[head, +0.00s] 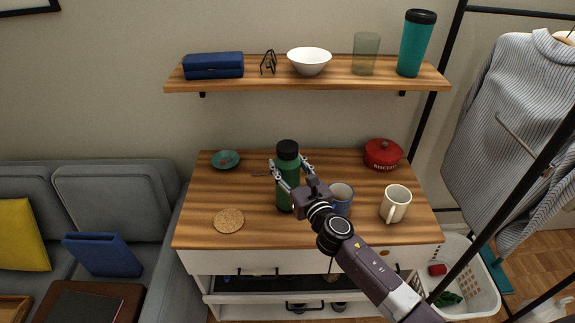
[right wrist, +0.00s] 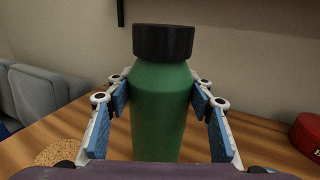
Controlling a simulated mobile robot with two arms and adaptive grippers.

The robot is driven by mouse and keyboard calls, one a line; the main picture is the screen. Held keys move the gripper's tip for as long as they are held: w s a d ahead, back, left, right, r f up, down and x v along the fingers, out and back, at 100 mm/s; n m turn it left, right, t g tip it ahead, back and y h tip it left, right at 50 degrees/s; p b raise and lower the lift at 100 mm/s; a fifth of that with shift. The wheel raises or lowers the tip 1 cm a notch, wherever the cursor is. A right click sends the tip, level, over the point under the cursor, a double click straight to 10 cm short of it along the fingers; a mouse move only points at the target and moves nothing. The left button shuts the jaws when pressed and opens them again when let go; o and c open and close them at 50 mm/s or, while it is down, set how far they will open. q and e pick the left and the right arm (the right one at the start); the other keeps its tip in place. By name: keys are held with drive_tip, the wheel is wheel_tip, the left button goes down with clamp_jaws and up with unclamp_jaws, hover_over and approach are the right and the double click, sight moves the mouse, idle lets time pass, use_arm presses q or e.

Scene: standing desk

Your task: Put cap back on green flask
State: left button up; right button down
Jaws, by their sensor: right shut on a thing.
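The green flask (head: 284,189) stands upright on the wooden desk top, left of the blue mug. A black cap (head: 288,149) sits on top of the flask; whether it is screwed tight cannot be told. My right gripper (head: 289,166) reaches in from the front right, its fingers on both sides of the flask's upper body, below the cap. In the right wrist view, the flask (right wrist: 160,115) stands between the blue-padded fingers, shut on it, with the black cap (right wrist: 163,42) above them. The gripper hides part of the flask's right side in the head view. My left gripper is not in view.
A blue mug (head: 341,197) and cream mug (head: 396,203) stand right of the flask. A cork coaster (head: 229,220), green dish (head: 225,159) and red pot (head: 383,155) are also on the desk (head: 264,235). A shelf (head: 337,80) hangs above.

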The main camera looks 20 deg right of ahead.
drive_tip(key=c, duration=0.9)
unclamp_jaws()
drive_tip(key=shift+f, duration=0.1)
drive_tip(key=shift+c, duration=0.2)
drive_tip(key=s+d+b, duration=0.1)
drive_tip(key=s, duration=1.1)
drive_tip(key=shift+d+r, duration=0.2)
